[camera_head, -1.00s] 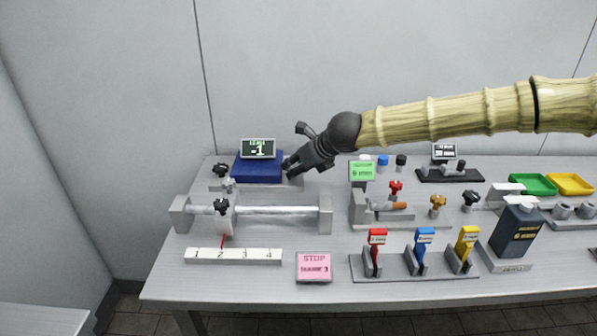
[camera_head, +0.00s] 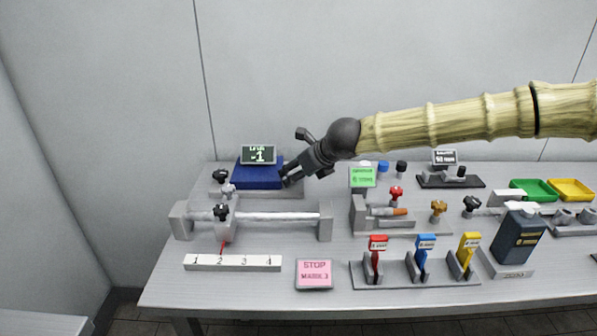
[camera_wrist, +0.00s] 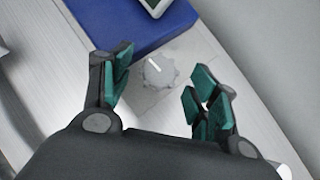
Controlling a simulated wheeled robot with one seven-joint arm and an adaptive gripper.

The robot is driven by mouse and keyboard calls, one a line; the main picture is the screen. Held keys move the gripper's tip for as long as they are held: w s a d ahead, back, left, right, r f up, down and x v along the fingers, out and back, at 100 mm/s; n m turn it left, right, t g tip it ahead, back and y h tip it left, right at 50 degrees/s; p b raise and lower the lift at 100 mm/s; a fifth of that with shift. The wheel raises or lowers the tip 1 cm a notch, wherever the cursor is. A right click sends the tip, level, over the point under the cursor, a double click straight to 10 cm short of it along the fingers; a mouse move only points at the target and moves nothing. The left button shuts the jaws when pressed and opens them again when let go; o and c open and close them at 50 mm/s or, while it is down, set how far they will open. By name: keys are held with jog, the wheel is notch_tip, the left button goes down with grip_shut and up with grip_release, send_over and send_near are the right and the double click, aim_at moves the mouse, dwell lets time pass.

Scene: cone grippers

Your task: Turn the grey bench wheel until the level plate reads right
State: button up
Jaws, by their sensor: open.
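The grey wheel (camera_wrist: 159,71), a small knurled knob with a white pointer line, sits on a pale base beside a blue block in the wrist view. My gripper (camera_wrist: 160,68) is open, with one teal-padded finger to each side of the wheel in that view; contact does not show. In the head view my gripper (camera_head: 287,179) is at the right end of the blue block and hides the wheel. The level plate (camera_head: 258,154), a dark sign with pale writing, stands on the blue block (camera_head: 257,177). It shows a 1; any sign before it is hard to read.
A slide rail (camera_head: 285,218) and numbered scale (camera_head: 235,263) lie in front, with a pink card (camera_head: 314,274). A green sign (camera_head: 362,177), valves, and red, blue and yellow levers stand to the right. A black-knobbed fixture (camera_head: 221,177) is left of the block. Above is free.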

jog(key=shift+r, duration=0.1)
jog(key=v, duration=1.2)
